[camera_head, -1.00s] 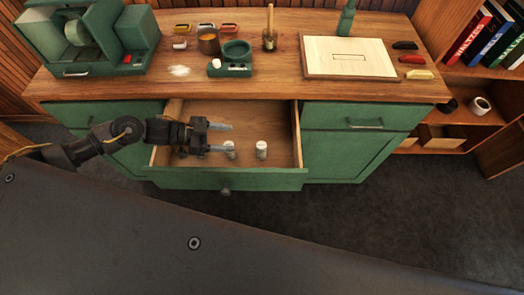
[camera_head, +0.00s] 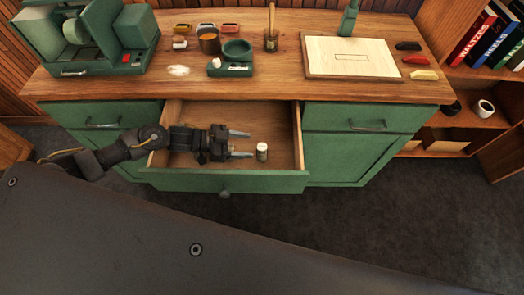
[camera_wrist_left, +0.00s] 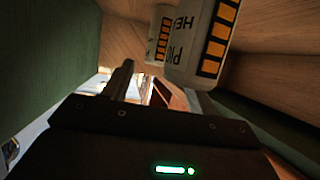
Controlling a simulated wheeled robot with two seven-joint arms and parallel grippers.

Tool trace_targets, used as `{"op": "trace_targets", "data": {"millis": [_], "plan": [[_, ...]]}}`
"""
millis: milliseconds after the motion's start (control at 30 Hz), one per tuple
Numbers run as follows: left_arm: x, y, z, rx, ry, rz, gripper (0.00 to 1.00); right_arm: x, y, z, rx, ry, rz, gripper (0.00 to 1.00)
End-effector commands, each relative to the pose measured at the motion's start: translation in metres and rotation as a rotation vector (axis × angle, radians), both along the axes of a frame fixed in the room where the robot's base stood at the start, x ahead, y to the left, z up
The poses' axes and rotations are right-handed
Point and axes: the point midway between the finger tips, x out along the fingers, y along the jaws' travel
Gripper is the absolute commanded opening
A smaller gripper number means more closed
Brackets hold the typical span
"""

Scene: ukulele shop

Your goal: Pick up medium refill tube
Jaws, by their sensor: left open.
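A pale refill tube (camera_head: 262,152) with a white cap stands in the open drawer, just right of my left gripper's fingertips. My left gripper (camera_head: 243,144) is inside the drawer, its two fingers apart and pointing right. In the left wrist view, a large labelled tube (camera_wrist_left: 198,48) with orange blocks and dark letters is close by, and a smaller-looking tube (camera_wrist_left: 158,35) shows beyond it. The second tube is hidden by the gripper in the head view. I cannot tell which tube is the medium one. My right gripper is not in view.
The drawer (camera_head: 285,178) has wooden walls and a green front close around my left gripper. The worktop (camera_head: 270,87) above overhangs its back and holds a green machine (camera_head: 90,38), a small scale (camera_head: 230,68) and a pale board (camera_head: 350,58). The drawer's right part is free.

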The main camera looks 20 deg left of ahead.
Motion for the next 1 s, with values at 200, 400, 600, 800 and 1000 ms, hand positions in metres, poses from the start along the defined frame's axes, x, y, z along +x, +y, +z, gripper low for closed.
{"op": "trace_targets", "data": {"millis": [200, 400, 600, 800, 1000], "plan": [[0.005, -0.021, -0.003, -0.004, 0.001, -0.001, 0.58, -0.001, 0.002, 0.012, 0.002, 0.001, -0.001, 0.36], [0.013, -0.043, -0.015, -0.002, 0.0, -0.001, 0.58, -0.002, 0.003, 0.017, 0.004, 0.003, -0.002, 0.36], [0.014, -0.047, -0.019, 0.0, 0.0, 0.0, 0.58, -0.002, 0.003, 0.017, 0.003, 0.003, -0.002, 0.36], [0.014, -0.046, -0.019, -0.001, 0.0, 0.0, 0.46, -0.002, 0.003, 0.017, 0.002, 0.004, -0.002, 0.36], [0.014, -0.046, -0.019, -0.001, 0.0, 0.0, 0.2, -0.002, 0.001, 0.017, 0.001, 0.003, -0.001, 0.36]]}}
